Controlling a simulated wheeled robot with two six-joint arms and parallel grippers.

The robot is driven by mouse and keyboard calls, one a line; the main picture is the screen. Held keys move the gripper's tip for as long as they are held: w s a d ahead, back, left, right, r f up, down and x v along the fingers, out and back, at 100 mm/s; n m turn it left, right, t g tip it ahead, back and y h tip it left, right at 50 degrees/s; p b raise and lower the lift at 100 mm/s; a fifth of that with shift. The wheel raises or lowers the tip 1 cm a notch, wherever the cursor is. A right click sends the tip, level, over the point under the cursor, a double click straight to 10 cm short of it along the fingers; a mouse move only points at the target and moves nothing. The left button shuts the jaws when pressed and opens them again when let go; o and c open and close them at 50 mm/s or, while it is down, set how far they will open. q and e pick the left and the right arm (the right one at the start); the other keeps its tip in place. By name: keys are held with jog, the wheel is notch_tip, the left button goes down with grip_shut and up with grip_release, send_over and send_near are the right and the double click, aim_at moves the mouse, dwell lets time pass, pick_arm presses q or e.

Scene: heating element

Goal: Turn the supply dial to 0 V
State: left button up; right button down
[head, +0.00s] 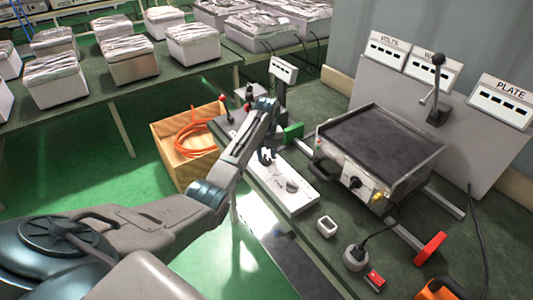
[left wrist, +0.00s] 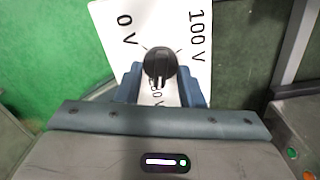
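The supply dial (left wrist: 160,65) is a black knob on a white plate (left wrist: 104,22) in the left wrist view. The plate reads 0 V at the upper left and 100 V at the upper right. A third label below the knob is partly covered, and the knob's narrow end points down toward it. My left gripper (left wrist: 160,84) is open, one blue-grey finger on each side of the knob; I cannot tell whether they touch it. In the head view my left gripper (head: 266,156) is over the white supply panel (head: 284,200). My right gripper is not in view.
A dark-topped heating plate (head: 382,145) stands right of the panel. A lever (head: 437,85) and displays are behind it. A white ring (head: 327,226), a plug socket (head: 356,257) and a red switch (head: 375,281) lie nearer. A wooden box (head: 185,145) holds orange cable.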

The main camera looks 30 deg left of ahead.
pick_arm(q)
jog(key=shift+f, duration=0.1)
grip_shut()
